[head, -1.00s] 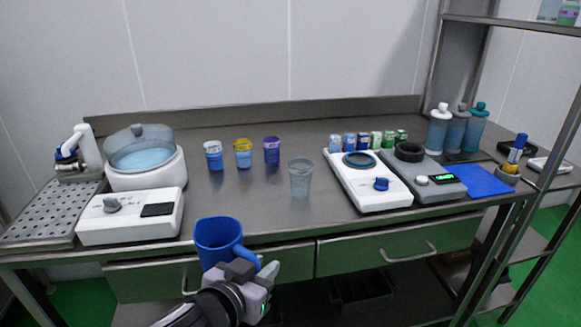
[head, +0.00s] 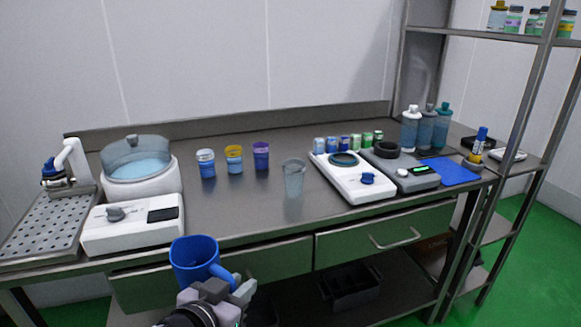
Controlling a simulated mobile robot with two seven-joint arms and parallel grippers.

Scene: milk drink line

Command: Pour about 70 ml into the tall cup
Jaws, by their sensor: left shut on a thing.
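The tall cup (head: 293,177) is a clear, slightly tapered cup standing upright near the middle of the steel bench. My left gripper (head: 226,286) is shut on a blue jug (head: 195,258), apparently at its handle. The jug is held in front of the bench's front edge, to the left of the tall cup and nearer to me. It looks close to upright, with its open top showing. I cannot see how much liquid is in it. The right gripper is not in view.
Several small jars (head: 234,159) stand left of the tall cup. A white hotplate-like device (head: 352,178) is to its right. A domed bath (head: 137,173) stands at the left. Pump bottles (head: 427,127) stand at the back right. Bench around the cup is clear.

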